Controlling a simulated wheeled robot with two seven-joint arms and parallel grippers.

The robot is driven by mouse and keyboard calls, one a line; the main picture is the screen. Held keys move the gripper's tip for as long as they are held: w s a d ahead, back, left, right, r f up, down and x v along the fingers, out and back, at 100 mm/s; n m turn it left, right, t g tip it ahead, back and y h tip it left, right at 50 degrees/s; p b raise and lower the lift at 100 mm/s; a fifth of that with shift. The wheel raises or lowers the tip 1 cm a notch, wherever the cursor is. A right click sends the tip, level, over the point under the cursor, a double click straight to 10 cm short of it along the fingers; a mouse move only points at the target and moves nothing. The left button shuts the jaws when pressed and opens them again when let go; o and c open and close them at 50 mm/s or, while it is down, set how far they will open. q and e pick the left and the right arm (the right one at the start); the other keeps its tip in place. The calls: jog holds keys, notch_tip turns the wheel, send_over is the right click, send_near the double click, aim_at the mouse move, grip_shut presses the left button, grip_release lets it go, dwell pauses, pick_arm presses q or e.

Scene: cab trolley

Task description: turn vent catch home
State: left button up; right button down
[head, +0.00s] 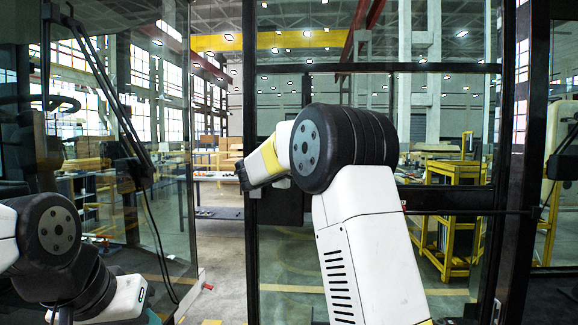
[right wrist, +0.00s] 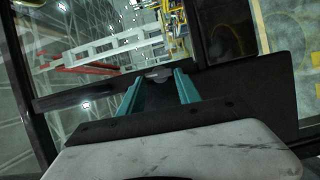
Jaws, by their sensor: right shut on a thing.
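In the right wrist view my right gripper (right wrist: 158,82) has its two teal fingers on either side of a dark piece at the black window frame. They are shut on this piece, which I take to be the vent catch (right wrist: 157,75); a small grey part of it shows between the fingertips. How far the catch is turned is hard to tell. In the head view my right arm reaches to the black upright of the glazed cab wall, and its wrist and forearm hide the fingers and catch. Of my left gripper only a teal sliver (head: 153,318) shows at the bottom edge.
Black door posts (head: 249,100) and large glass panes stand close around my right arm. A thin black bar (head: 470,212) crosses the right pane. A yellow trolley (head: 452,200) and a work table (head: 218,184) stand beyond the glass. A steering wheel (head: 52,103) is at left.

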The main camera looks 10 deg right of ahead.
jog(key=shift+n, duration=0.3)
jog(key=c, duration=0.8)
grip_release()
jog(key=shift+c, duration=0.2)
jog(key=shift+s+a, duration=0.1)
jog(key=v, duration=0.7)
jog(key=shift+s+a+f, duration=0.2)
